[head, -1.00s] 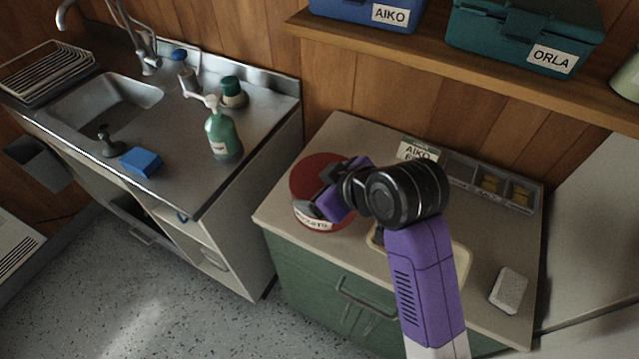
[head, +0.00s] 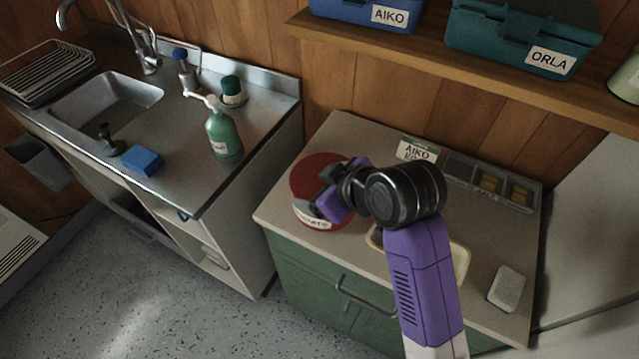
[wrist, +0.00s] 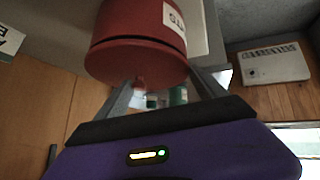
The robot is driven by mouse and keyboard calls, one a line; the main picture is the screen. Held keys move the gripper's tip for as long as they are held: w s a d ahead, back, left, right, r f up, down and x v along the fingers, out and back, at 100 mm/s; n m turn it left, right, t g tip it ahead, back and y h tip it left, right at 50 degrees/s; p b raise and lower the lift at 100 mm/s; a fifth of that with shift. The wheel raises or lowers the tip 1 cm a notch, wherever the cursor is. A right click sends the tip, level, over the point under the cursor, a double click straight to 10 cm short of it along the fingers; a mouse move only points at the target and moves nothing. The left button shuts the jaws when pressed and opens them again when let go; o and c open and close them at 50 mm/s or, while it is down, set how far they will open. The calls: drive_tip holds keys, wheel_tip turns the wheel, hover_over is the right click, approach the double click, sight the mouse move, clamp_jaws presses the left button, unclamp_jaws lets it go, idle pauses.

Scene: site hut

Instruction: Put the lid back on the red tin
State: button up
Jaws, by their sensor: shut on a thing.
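The red tin (head: 309,217) stands at the left end of the green cabinet's top, with a white label on its front. Its red lid (head: 313,172) is at the tin's top. My gripper (head: 325,192) is at the right side of the lid, shut on it. In the wrist view the picture is upside down: the tin (wrist: 130,17) is at the top, the lid (wrist: 135,63) below it, with a dark line between them. The lid looks level and lined up with the tin. A small red knob (wrist: 139,83) shows by the fingers. The fingertips are partly hidden behind the lid.
A cream tray (head: 461,262) lies partly behind my arm. A pale block (head: 507,288) is at the right, and a divided grey box (head: 488,183) stands at the back. A sink counter with a green pump bottle (head: 223,135) is to the left. A shelf (head: 470,75) overhangs the back.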

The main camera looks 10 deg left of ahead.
drive_tip(key=o, duration=1.3)
drive_tip(key=shift+r, duration=0.1)
drive_tip(key=shift+r+p, duration=3.45)
drive_tip(key=shift+c, duration=0.4)
clamp_jaws()
drive_tip(key=shift+f+b, duration=2.1)
drive_tip(key=shift+f, duration=1.5)
